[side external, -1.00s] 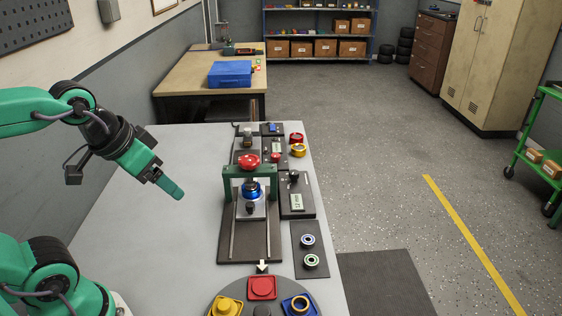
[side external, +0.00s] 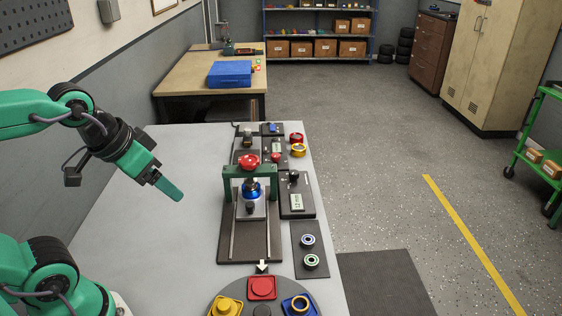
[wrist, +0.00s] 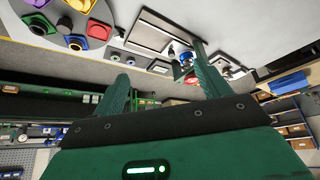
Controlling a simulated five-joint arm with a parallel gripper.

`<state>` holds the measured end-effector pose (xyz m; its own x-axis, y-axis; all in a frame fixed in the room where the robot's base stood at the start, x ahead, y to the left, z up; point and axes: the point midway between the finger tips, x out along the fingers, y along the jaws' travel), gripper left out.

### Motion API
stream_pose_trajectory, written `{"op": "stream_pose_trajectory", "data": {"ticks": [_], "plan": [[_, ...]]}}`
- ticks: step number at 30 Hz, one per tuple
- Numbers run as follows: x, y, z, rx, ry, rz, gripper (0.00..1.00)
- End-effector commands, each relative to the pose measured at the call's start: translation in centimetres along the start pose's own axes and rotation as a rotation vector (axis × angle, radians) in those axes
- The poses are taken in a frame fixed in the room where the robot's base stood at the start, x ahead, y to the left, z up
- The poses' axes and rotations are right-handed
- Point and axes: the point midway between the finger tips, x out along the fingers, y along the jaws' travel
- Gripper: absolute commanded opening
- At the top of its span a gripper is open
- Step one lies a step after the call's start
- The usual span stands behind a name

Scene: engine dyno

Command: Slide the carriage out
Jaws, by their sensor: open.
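The carriage (side external: 251,208) is a grey plate with a dark knob (side external: 250,208). It sits on two rails over a dark base (side external: 262,245), under a green gantry frame (side external: 229,172). A blue round part (side external: 256,193) stands on the carriage.
A white arrow (side external: 262,266) at the base's near end points toward the camera. A round tray (side external: 233,297) with coloured parts lies in front. A meter box (side external: 297,202) and a plate with two rings (side external: 310,242) stand right. The grey table's left side is bare.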

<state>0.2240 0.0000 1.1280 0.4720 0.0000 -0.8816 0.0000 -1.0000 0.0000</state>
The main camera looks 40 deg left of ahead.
Motion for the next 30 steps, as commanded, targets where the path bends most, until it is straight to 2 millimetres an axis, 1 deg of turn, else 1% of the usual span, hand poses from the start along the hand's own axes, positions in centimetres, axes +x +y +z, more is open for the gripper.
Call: {"op": "stream_pose_trajectory", "data": {"ticks": [5,10,14,17,23,30], "plan": [[0.0,0.0,0.0,0.000,0.000,0.000,0.76],[0.0,0.0,-0.1,-0.004,-0.003,0.000,0.45],[0.2,0.0,-0.7,-0.019,-0.016,-0.001,0.45],[0.5,-0.1,-1.4,-0.040,-0.035,-0.002,0.45],[1.6,-0.2,-3.8,-0.108,-0.093,-0.008,0.45],[3.9,-0.4,-6.9,-0.205,-0.171,-0.022,0.45]]}}
